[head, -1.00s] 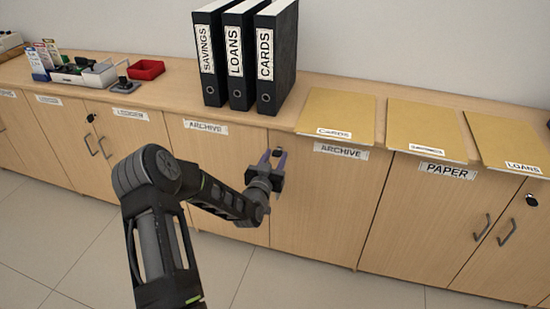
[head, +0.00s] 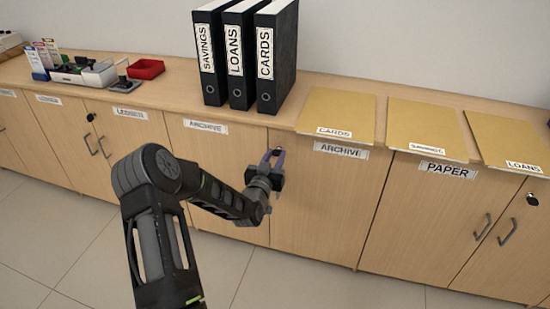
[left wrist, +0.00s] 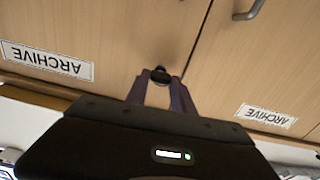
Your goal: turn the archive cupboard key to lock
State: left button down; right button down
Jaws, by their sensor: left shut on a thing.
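The archive cupboard has two light wood doors, the left one (head: 215,180) and the right one (head: 325,200), each with an ARCHIVE label. My left gripper (head: 273,157) is at the upper edge of the right door, near the seam. In the left wrist view its fingers (left wrist: 161,88) are closed around the small dark key (left wrist: 160,74) at the lock. The lock face is mostly hidden behind the fingers, and I cannot tell the key's angle clearly. My right gripper does not show.
Black binders (head: 240,55) stand on the counter above. Tan folders (head: 336,115) lie to their right, near the front edge. A door handle (left wrist: 248,10) shows in the left wrist view. The floor in front is clear.

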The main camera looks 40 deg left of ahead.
pick_arm(q)
jog(key=n+b, duration=0.3)
jog(key=n, duration=0.5)
jog(key=n+b, duration=0.4)
jog(key=n, duration=0.5)
jog(key=shift+a+f, duration=0.15)
jog(key=shift+a, duration=0.05)
jog(key=shift+n, duration=0.3)
jog(key=c, duration=1.1)
grip_release()
jog(key=shift+s, duration=0.15)
jog(key=p+v, duration=0.1)
jog(key=v, duration=0.6)
jog(key=shift+s+d, duration=0.15)
jog(key=shift+s, duration=0.15)
